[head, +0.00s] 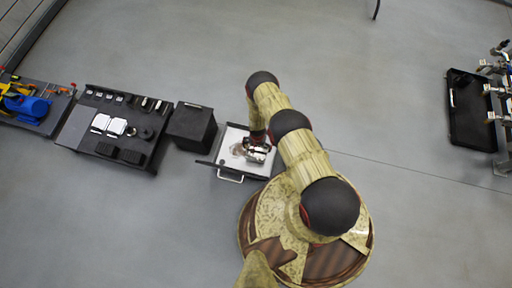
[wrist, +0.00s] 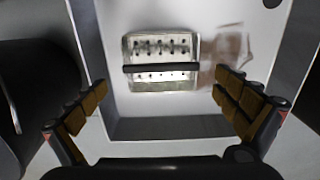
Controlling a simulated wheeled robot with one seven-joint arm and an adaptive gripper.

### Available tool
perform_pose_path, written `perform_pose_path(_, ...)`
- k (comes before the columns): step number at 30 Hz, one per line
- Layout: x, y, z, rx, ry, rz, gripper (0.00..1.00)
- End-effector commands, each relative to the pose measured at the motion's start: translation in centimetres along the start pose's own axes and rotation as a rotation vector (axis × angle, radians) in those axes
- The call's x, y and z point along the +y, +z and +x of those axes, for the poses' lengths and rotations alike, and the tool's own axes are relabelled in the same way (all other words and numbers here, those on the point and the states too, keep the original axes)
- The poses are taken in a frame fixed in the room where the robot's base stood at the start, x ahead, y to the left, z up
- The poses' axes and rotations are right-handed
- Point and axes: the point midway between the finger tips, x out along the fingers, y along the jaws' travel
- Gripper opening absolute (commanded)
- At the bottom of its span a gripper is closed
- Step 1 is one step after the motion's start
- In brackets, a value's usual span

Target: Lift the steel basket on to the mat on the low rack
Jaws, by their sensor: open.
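The steel basket (wrist: 160,48) is a small perforated metal box with a black bar handle (wrist: 160,68) across it. In the wrist view it sits upright on the pale floor of a grey-rimmed tray (wrist: 160,126). My gripper (wrist: 162,88) is open and empty, its padded fingers wide apart on either side of the basket's near edge, not touching it. In the head view my gripper (head: 257,139) is over the tray, and the basket (head: 256,154) shows partly beneath it. I cannot clearly make out the mat or which piece is the low rack.
A black box (head: 192,127) stands just left of the tray. Further left are a dark bench (head: 75,128) with small parts and another with a blue tool (head: 27,106). A black tray (head: 470,108) beside a fittings rack (head: 502,85) is at far right. Open floor lies between.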

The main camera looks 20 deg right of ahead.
Motion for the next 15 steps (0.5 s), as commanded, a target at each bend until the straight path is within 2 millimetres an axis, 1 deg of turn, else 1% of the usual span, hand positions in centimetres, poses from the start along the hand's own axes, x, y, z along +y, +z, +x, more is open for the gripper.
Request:
perform_pose_path(1,0.1,0.2,0.9,-0.002,0.001,0.000,1.00)
perform_pose_path(7,0.0,0.1,2.8,-0.003,0.002,-0.001,1.00)
perform_pose_path(12,-0.1,0.0,5.4,-0.003,0.002,-0.002,1.00)
perform_pose_path(15,-0.1,-0.1,6.4,-0.002,0.001,-0.002,1.00)
